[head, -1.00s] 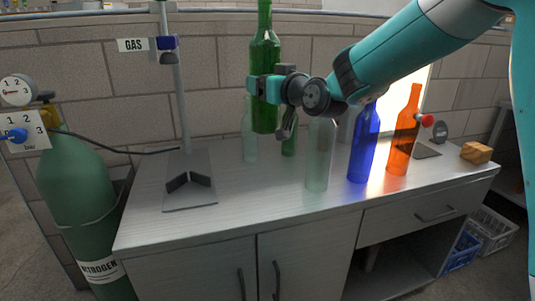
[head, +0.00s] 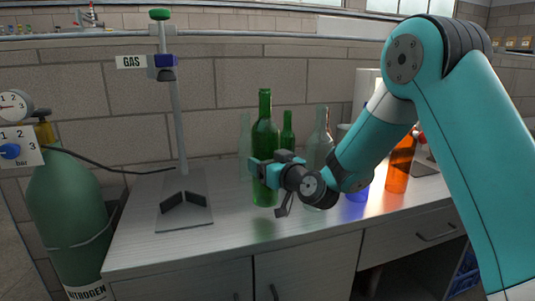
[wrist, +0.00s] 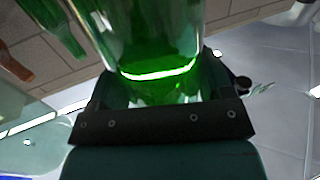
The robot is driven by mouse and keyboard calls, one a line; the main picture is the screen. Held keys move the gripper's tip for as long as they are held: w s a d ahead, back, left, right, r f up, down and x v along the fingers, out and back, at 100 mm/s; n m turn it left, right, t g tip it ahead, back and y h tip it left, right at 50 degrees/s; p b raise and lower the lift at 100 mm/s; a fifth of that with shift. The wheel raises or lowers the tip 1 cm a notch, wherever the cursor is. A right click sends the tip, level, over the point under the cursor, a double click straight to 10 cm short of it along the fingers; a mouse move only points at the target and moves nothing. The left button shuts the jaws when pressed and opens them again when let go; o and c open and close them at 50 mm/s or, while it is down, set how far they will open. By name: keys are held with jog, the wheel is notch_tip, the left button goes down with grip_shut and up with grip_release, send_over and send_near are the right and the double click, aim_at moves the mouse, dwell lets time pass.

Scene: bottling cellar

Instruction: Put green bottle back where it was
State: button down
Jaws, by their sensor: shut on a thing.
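The green bottle (head: 265,138) is upright at the front left of the bottle group on the counter. My gripper (head: 266,172) is shut on its body, low down, reaching in from the right. The bottle's base is at counter level in the head view, but I cannot tell if it touches the top. In the wrist view the green bottle (wrist: 150,45) fills the space between the jaws.
Behind stand a pale clear bottle (head: 245,148) and another green bottle (head: 288,130). A clear bottle (head: 320,135) is close right, then blue (head: 358,194) and orange (head: 398,172) bottles partly behind my arm. The gas stand (head: 185,215) is left; the front counter (head: 235,228) is clear.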

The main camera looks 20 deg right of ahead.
jog(key=shift+f+b, duration=0.7)
jog(key=shift+f, duration=1.25)
jog(key=shift+f, duration=0.1)
grip_release()
jog(key=shift+f, duration=0.1)
